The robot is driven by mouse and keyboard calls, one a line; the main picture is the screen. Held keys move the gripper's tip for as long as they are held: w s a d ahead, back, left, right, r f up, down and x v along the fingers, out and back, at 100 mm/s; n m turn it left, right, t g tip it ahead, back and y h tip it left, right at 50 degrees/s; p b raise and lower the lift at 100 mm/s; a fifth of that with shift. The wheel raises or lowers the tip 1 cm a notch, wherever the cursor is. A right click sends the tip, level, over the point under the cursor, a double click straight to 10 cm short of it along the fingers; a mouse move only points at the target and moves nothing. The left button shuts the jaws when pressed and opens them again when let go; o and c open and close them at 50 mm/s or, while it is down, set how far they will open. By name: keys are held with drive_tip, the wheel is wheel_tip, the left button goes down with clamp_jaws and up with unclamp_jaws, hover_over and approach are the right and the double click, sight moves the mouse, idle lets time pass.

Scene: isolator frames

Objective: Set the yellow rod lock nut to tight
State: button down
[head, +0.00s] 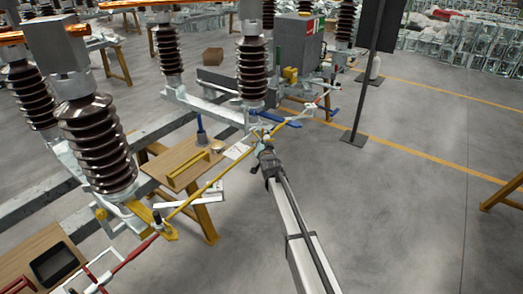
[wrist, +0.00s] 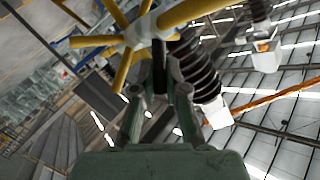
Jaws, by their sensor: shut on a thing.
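The yellow rod (head: 205,188) runs diagonally between the insulator stands in the head view, and its near length crosses the top of the wrist view (wrist: 192,11). The yellow rod lock nut appears as a pale hub with several yellow spokes (wrist: 142,34) at the rod's end in the wrist view. In the wrist view my gripper (wrist: 161,75) is shut at the hub's lower right side. The exact contact is partly hidden by the fingers.
Brown ribbed insulators (head: 97,145) stand close on the left. A wooden work table (head: 172,160) lies below the rod. A blue lever (head: 299,123) and a grey cabinet (head: 292,44) are beyond my gripper.

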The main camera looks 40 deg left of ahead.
sight(255, 145)
drive_tip(key=b, duration=0.3)
drive_tip(key=shift+a+f+n+h, duration=0.15)
drive_tip(key=shift+a+n+h, duration=0.1)
drive_tip(key=shift+n+h, duration=0.05)
drive_tip(key=shift+a+r+n+g+h+b, duration=0.4)
drive_tip(key=shift+r+n+h+b, duration=0.15)
drive_tip(key=shift+b, duration=0.2)
drive_tip(key=n+h, duration=0.1)
drive_tip(key=a+h, duration=0.1)
drive_tip(key=shift+a+r+n+g+h+b, duration=0.25)
drive_tip(key=shift+a+n+g+h+b, duration=0.05)
drive_tip(key=shift+n+h+b, duration=0.05)
drive_tip(key=shift+s+a+n+h, duration=0.1)
drive_tip(key=shift+a+n+h, duration=0.2)
drive_tip(key=shift+h, duration=0.3)
drive_tip(key=shift+d, duration=0.1)
drive_tip(key=c, duration=1.2)
unclamp_jaws()
